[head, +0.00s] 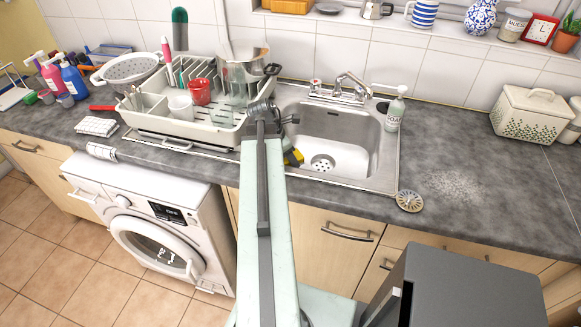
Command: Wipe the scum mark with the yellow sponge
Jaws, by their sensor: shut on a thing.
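The yellow sponge (295,157) shows only in part at the left side of the sink basin, just right of my arm. My gripper (288,160) is mostly hidden behind my arm. A dark part of it shows against the sponge, and it appears shut on it. Whether the sponge touches the basin I cannot tell. The scum mark (452,187) is a pale, speckled patch on the grey worktop, right of the sink and well apart from my gripper.
The steel sink (352,139) has a raised rim and a tap (351,86) behind. A soap bottle (396,110) stands at its right back corner. A round strainer (409,201) lies between sink and mark. A full dish rack (150,125) stands left.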

